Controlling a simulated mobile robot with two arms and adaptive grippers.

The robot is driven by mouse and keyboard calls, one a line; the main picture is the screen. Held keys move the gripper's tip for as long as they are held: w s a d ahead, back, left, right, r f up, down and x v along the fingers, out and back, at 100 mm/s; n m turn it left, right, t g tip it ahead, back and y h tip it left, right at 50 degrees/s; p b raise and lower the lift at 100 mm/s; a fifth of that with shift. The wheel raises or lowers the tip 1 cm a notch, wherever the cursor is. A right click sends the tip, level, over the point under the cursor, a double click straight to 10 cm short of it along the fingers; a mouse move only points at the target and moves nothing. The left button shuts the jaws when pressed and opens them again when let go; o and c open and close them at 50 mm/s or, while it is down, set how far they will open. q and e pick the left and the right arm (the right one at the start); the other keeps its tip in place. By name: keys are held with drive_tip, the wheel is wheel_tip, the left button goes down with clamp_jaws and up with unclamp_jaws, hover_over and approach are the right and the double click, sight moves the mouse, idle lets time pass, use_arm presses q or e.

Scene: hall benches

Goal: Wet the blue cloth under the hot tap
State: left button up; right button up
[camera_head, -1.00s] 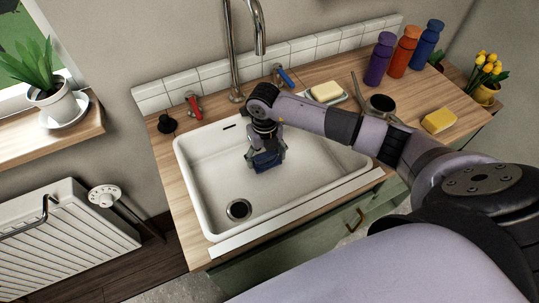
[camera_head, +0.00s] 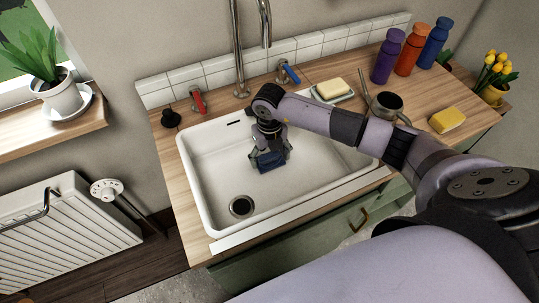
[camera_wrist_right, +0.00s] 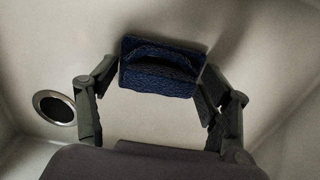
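The blue cloth (camera_head: 271,160) is a small dark-blue folded piece, low inside the white sink (camera_head: 204,168). My right gripper (camera_head: 269,158) points down into the basin, its two fingertips against opposite sides of the cloth. The right wrist view shows the cloth (camera_wrist_right: 160,68) pinched between them, bulging in the middle. I cannot tell whether its underside touches the basin. The tall metal tap (camera_head: 239,50) stands behind the sink, its spout end (camera_head: 266,42) above the back edge; no water shows. A red handle (camera_head: 198,101) is left of it, a blue handle (camera_head: 288,74) right. My left gripper is out of view.
A drain (camera_head: 241,206) lies at the basin's front left. Right of the sink are a soap dish (camera_head: 332,93), a dark mug (camera_head: 388,104), a yellow sponge (camera_head: 447,120) and purple, orange and blue bottles (camera_head: 408,50). A black stopper (camera_head: 171,118) stands left of the red handle.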

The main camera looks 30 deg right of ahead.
drive_tip(key=o, duration=0.4)
drive_tip(key=shift+o, duration=0.2)
wheel_tip(320, 180, up, 8)
drive_tip(key=shift+f, duration=0.2)
